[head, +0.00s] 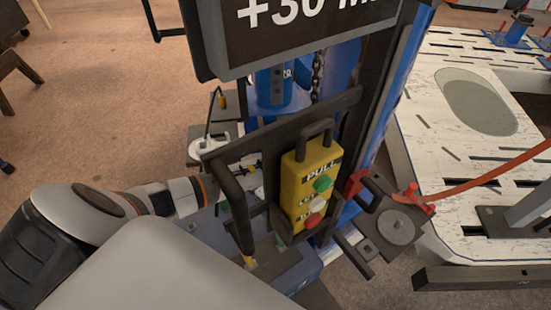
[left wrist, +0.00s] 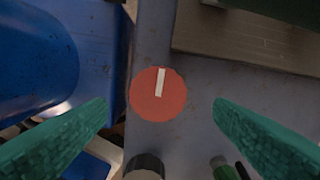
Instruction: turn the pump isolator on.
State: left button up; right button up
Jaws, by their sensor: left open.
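A round red disc (left wrist: 158,100) with a white bar from its middle to its top edge shows in the left wrist view; I take it for the pump isolator. The bar points nearly straight up in that picture. The disc sits on a grey-blue surface. My left gripper (left wrist: 160,106) is open, its two green fingers on either side of the disc with a gap on both sides; distance to the disc is unclear. In the head view my left arm reaches in from the left, and the gripper is largely hidden behind dark bars. My right gripper is not in view.
A yellow control box (head: 310,185) with green, white and red buttons hangs beside the dark bars (head: 235,195). A dark sign (head: 300,30) overhangs the top. A white slotted table (head: 465,120) stands right. In the wrist view, a dark cylinder (left wrist: 145,167) sits just below the disc.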

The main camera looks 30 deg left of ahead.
pick_arm(q)
notch_tip(320, 180, down, 5)
jog(key=shift+w+r, duration=0.1)
jog(key=shift+r, duration=0.05)
jog(key=c, duration=1)
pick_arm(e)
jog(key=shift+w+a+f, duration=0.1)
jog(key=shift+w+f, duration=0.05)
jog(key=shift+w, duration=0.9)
